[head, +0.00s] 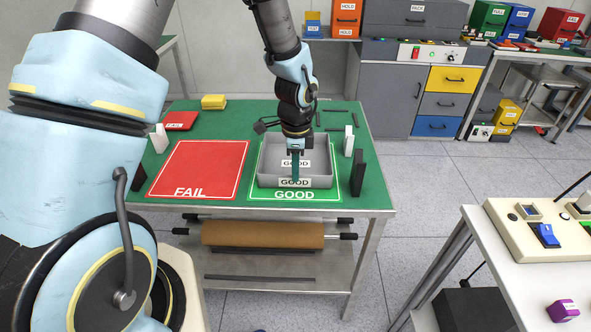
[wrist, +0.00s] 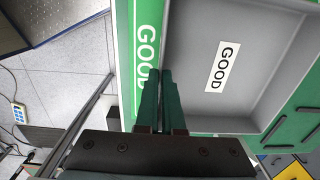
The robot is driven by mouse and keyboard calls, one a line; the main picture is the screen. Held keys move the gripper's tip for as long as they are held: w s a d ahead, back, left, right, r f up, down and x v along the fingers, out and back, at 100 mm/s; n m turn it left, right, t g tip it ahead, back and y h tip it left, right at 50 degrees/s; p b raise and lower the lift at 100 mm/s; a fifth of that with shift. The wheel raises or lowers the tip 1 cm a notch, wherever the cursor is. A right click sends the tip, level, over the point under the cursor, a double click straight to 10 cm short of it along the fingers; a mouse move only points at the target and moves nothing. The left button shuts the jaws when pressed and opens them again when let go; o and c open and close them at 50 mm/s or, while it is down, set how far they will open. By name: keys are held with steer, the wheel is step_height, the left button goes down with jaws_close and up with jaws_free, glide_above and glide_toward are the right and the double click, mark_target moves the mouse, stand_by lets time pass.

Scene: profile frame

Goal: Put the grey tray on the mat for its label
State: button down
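The grey tray (head: 264,170) is upright over the green GOOD mat (head: 256,192), inside its white outline, and looks to be resting on it. White GOOD labels show on the tray floor (wrist: 222,67) and on its front wall (head: 295,182). My gripper (head: 295,180) points down at the middle of the tray's front wall. In the wrist view its two green fingers (wrist: 160,75) are close together, one on each side of that thin wall, and look shut on it. The fingers hide part of the wall and of the mat's edge.
The red FAIL mat (head: 197,168) lies bare to the left. A yellow block (head: 213,102) and a red FAIL piece (head: 179,121) lie farther back on the green table.

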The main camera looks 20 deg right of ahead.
steer(key=shift+f, duration=0.15)
steer(key=c, duration=1)
jaws_free()
steer(key=shift+c, duration=0.2)
step_height(320, 180, up, 12)
steer(key=b, duration=0.3)
steer(key=s+a+r+n+t, duration=0.1)
steer(key=a+r+n, duration=0.1)
steer(key=a+n, duration=2)
steer(key=a, duration=0.8)
steer(key=shift+a, duration=0.2)
steer(key=shift+o, duration=0.2)
